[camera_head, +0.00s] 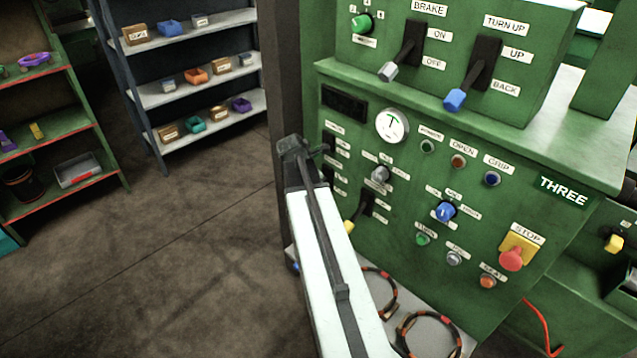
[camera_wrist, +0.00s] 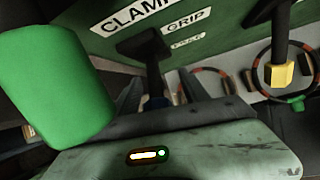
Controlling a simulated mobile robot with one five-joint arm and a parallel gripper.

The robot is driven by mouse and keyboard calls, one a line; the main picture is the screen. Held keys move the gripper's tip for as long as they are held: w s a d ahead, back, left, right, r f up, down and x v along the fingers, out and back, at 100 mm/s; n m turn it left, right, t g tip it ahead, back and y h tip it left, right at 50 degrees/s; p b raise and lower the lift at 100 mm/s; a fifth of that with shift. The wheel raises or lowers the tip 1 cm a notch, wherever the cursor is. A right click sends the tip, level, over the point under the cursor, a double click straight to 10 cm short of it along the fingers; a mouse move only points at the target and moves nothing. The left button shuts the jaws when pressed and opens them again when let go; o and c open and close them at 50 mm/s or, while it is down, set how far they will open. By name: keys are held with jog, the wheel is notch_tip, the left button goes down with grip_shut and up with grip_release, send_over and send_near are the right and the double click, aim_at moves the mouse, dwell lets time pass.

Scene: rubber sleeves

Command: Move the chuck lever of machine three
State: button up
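Machine three is the green panel (camera_head: 455,130) with the plate "THREE". None of the labels I can read says "chuck". In the wrist view a dark lever slot (camera_wrist: 150,48) sits beside labels reading "CLAMP" and "GRIP". A lever with a dark bluish tip (camera_wrist: 155,103) hangs from it. My gripper (camera_wrist: 158,98) has its dark fingers apart, one on each side of this lever; I cannot tell whether they touch it. In the head view my arm hides the gripper and most of this lever. A yellow-tipped lever (camera_wrist: 279,74) stands to the right, apart from my gripper.
A large green rounded object (camera_wrist: 55,85) is close at the left of the wrist view. Striped rings (camera_head: 430,335) lie on the ledge below the panel. A red stop button (camera_head: 511,259) is at the lower right. Shelves (camera_head: 190,90) stand at the left, with clear floor before them.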

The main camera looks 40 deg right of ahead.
jog(key=shift+w, duration=0.15)
jog(key=shift+r+p, duration=0.25)
jog(key=shift+p, duration=0.1)
jog(key=p+v, duration=0.6)
jog(key=v, duration=0.1)
jog(key=shift+a+r, duration=0.1)
jog(key=shift+r, duration=0.1)
jog(key=shift+f, duration=0.15)
jog(key=s+a+r+m+y+p, duration=0.1)
jog(key=a+m, duration=0.7)
jog(key=a, duration=1)
jog(key=s+a+r+m+g+y+p, duration=0.1)
jog(key=a+m+y+p, duration=0.3)
jog(key=a+m, duration=0.5)
jog(key=s+a, duration=0.1)
jog(key=a, duration=0.7)
jog(key=shift+a+g+y, duration=0.3)
jog(key=shift+a+y, duration=0.05)
jog(key=shift+y, duration=0.05)
